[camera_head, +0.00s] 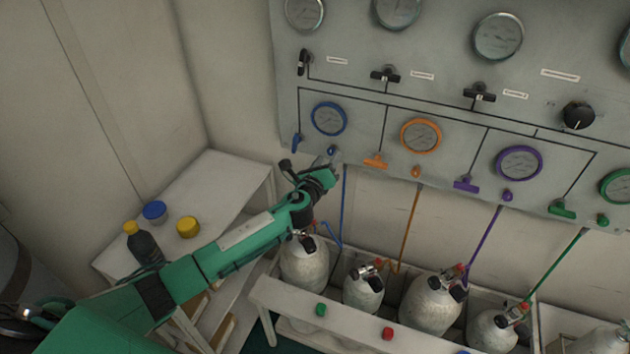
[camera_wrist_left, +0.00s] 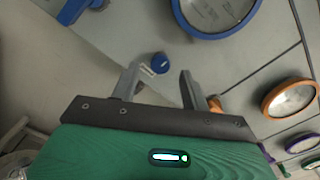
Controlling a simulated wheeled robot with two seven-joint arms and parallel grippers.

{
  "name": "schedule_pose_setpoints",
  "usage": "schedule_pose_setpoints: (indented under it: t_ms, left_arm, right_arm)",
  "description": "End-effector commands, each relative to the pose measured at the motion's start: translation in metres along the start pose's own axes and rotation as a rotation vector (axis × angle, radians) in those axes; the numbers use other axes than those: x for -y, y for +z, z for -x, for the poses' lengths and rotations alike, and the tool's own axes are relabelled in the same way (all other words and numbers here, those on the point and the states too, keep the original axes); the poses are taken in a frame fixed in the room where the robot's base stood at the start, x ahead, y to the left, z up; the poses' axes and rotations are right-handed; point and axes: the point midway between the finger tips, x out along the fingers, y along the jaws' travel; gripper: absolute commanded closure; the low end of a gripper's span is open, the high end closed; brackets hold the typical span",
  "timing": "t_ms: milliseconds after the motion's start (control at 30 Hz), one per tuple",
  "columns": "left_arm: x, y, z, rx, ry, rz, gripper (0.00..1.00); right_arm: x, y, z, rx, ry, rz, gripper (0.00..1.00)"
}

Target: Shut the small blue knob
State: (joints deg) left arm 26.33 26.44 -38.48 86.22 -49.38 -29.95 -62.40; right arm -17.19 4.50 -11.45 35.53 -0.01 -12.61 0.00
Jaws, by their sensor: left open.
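The small blue knob (camera_head: 332,150) is on the lower part of the grey panel, below the blue-rimmed gauge (camera_head: 329,118). In the left wrist view the small blue knob (camera_wrist_left: 160,63) shows between the two finger ends, with a white mark on its face. My left gripper (camera_head: 328,160) is at the knob, its fingers pointing at the panel; it also shows in the left wrist view (camera_wrist_left: 158,82), open, a finger on each side of the knob with gaps. Contact cannot be told. My right gripper is not in view.
A blue lever handle (camera_head: 296,140) is left of the knob, and an orange lever handle (camera_head: 375,161) is to its right. A blue hose (camera_head: 344,200) runs down to the cylinders in a white rack (camera_head: 340,310). A white table (camera_head: 225,175) stands at left with a bottle and lids.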

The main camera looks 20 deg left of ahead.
Motion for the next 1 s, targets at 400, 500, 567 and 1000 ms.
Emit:
schedule_pose_setpoints:
  t_ms: [400,500,567,1000]
  left_arm:
    - [-0.002,-0.003,0.079,-0.003,0.0,-0.001,0.54]
    - [-0.002,-0.003,0.095,-0.002,0.0,-0.001,0.54]
    - [-0.002,-0.003,0.102,-0.003,0.0,-0.001,0.54]
    - [0.0,-0.001,0.116,-0.002,0.001,-0.001,0.54]
  right_arm:
    - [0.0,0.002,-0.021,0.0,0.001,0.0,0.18]
    - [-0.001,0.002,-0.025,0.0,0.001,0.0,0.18]
    - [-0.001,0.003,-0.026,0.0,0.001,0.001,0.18]
    - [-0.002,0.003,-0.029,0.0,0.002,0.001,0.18]
